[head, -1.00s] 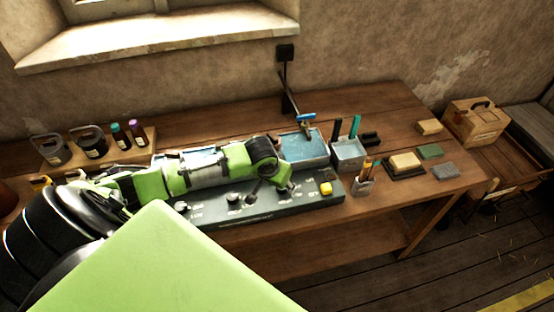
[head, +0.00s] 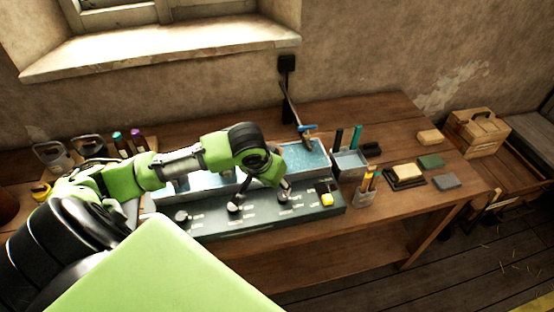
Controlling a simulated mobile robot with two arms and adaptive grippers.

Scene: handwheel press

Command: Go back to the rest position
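My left arm comes in from the left and reaches over a dark green control panel (head: 215,225) with several black knobs. The arm's green end stands above the panel's right half, near the right knob (head: 284,194). I cannot make out the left gripper's fingers. My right arm and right gripper are not in the picture. The arm hides part of the panel's back.
On the wooden table (head: 385,112) stand a grey pen holder (head: 349,163), a clear cup with pencils (head: 364,196) and several small blocks, including a green one (head: 430,161). Bottles and dark jugs (head: 50,155) stand at the left.

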